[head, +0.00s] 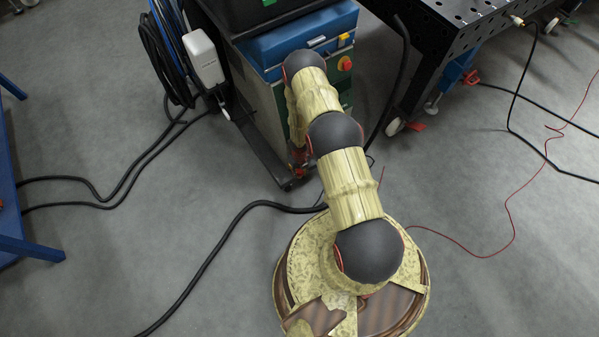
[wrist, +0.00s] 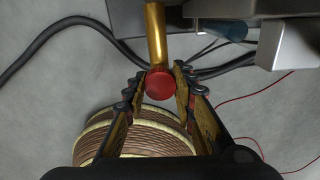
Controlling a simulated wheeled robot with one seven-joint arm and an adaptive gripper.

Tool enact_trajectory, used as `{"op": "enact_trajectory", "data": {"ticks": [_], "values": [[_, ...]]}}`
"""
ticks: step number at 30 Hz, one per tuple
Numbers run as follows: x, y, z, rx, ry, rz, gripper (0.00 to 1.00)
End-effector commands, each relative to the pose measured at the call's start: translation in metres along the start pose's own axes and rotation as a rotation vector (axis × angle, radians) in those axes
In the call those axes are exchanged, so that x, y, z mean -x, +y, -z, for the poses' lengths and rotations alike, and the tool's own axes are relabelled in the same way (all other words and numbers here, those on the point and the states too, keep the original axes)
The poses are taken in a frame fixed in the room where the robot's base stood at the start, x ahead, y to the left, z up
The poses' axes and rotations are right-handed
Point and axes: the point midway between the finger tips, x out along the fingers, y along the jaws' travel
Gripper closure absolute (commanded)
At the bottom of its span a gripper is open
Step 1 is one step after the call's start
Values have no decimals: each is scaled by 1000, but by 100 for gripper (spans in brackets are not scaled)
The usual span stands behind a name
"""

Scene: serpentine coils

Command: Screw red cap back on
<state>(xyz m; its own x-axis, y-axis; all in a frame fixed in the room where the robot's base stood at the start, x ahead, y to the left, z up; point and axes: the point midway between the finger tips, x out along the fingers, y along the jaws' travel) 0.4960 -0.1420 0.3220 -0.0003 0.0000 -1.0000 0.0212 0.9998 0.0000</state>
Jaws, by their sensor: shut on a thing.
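The red cap (wrist: 159,85) is round and sits between the two fingertips of my gripper (wrist: 160,76) in the wrist view. The fingers are shut on it from both sides. A brass-coloured tube (wrist: 156,35) comes down from the top of the wrist view and meets the cap's far edge. Cap and tube look in line, but I cannot tell whether they are threaded together. In the head view my own arm covers most of the gripper's area, and the cap cannot be made out clearly there.
A blue and grey machine (head: 283,50) stands on the floor beyond my arm. A thick black hose (head: 222,240) crosses the floor. A dark perforated table (head: 450,25) is at upper right, and a thin red wire (head: 512,212) lies at right. Bare floor shows at left.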

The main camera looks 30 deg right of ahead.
Motion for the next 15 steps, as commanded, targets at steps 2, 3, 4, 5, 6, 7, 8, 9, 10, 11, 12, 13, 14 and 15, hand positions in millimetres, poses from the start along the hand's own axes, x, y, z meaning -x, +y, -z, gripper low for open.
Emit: {"op": "enact_trajectory", "data": {"ticks": [2, 3, 4, 5, 6, 7, 8, 9, 10, 11, 12, 13, 14, 15], "values": [[0, 0, 0, -33, 0, 1, 100], [0, 0, 0, -76, 0, 1, 100], [0, 0, 0, -113, 0, 1, 100], [0, 0, 0, -152, 0, 1, 100], [0, 0, 0, -198, 0, 1, 100], [0, 0, 0, -227, 0, 1, 100], [0, 0, 0, -251, 0, 1, 100], [0, 0, 0, -270, 0, 1, 100], [0, 0, 0, -278, 0, 1, 100], [0, 0, 0, -281, 0, 1, 100], [0, 0, 0, -281, 0, 1, 100], [0, 0, 0, -280, 0, 1, 100], [0, 0, 0, -280, 0, 1, 100], [0, 0, 0, -279, 0, 1, 100]]}}
